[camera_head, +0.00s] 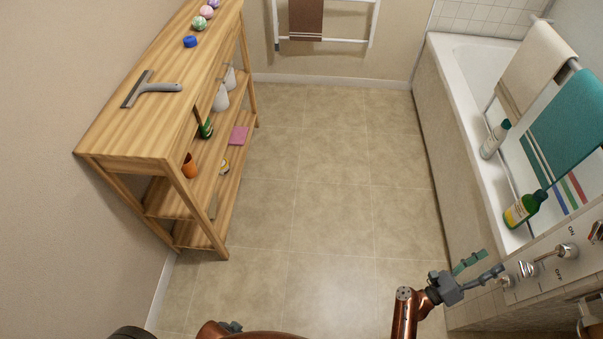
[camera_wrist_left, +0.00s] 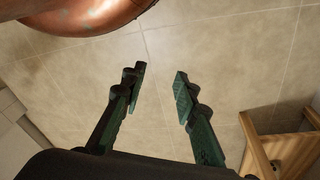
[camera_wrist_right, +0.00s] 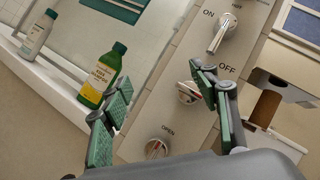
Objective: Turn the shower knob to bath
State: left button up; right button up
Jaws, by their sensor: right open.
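A pale control panel (camera_wrist_right: 212,118) with silver controls shows in the right wrist view. A lever (camera_wrist_right: 222,35) stands between the ON and OFF labels. Below it is a round silver knob (camera_wrist_right: 188,92), partly behind one fingertip; a lower knob (camera_wrist_right: 156,148) is marked OPEN. I cannot read which one is the shower knob. My right gripper (camera_head: 493,262) is open and empty in front of the panel, its fingers apart and pointing toward it; contact with the knob cannot be told. My left gripper (camera_wrist_left: 160,72) is open and empty above the floor.
A bathtub (camera_head: 455,120) runs along the right side. A green bottle (camera_head: 525,208) and a white bottle (camera_head: 495,139) stand on its rim, with towels hanging nearby. A wooden shelf (camera_head: 140,130) stands at the left. The tiled floor between is clear.

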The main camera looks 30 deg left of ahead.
aim_at(525, 269)
pick_arm(q)
jog(key=w+d+b, duration=0.1)
jog(key=b, duration=0.2)
jog(key=w+d+r+b, duration=0.1)
jog(key=b, duration=0.3)
jog(key=shift+w+t+h, duration=0.2)
jog(key=shift+t+h, duration=0.2)
pick_arm(e)
jog(key=d+m+g+h, duration=0.2)
jog(key=d+m+g, duration=0.1)
jog(key=m, duration=0.2)
jog(key=w+d+r+m+g+h, duration=0.1)
jog(key=d+m+g+h, duration=0.1)
jog(key=m, duration=0.3)
jog(key=d+r+m+g+h, duration=0.1)
jog(key=d+m+g+h, duration=0.1)
jog(key=d+m+g, duration=0.2)
jog(key=shift+w+d+r+m+g, duration=0.2)
jog(key=shift+d+m+g, duration=0.3)
jog(key=shift+m, duration=0.4)
jog(key=shift+c, duration=0.4)
jog(key=shift+f, duration=0.1)
jog(key=c, duration=1.1)
jog(key=shift+t, duration=0.3)
pick_arm(q)
jog(key=shift+r, duration=0.1)
